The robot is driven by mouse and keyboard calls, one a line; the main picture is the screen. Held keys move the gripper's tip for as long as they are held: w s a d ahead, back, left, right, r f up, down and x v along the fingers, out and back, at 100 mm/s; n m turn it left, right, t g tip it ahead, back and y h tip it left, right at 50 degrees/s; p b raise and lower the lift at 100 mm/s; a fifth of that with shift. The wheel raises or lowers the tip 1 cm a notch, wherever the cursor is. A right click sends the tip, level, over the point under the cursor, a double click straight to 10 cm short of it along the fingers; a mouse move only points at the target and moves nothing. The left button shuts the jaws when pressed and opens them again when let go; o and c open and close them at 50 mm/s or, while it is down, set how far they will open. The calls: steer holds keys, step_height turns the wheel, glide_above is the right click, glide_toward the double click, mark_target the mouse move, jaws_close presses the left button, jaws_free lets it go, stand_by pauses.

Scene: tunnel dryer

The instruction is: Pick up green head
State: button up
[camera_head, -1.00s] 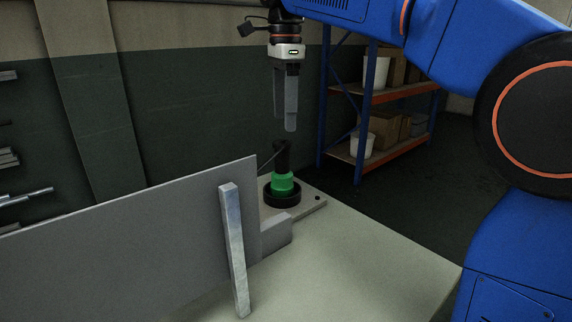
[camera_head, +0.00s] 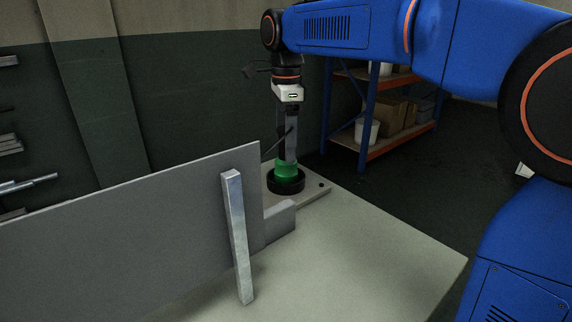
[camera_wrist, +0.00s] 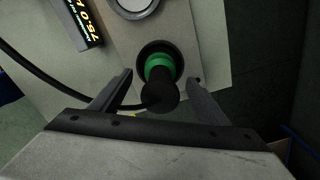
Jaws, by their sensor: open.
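The green head (camera_head: 287,170) has a green collar and a black upper part, and stands upright in a black round holder (camera_head: 287,187) on a grey plate. In the wrist view the green head (camera_wrist: 160,70) shows with its black end toward the camera. My gripper (camera_head: 288,156) points down over it. In the wrist view my gripper (camera_wrist: 160,82) is open, with one finger on each side of the black part and a visible gap on both sides. In the head view the fingers partly hide the black part.
A grey upright panel (camera_head: 120,235) with a metal bar (camera_head: 237,235) stands in front on the pale table (camera_head: 370,250). A dark cable (camera_wrist: 40,90) runs to the head. Shelves (camera_head: 370,140) stand behind.

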mark_target(285, 173)
steer(key=shift+f, duration=2.65)
jaws_close()
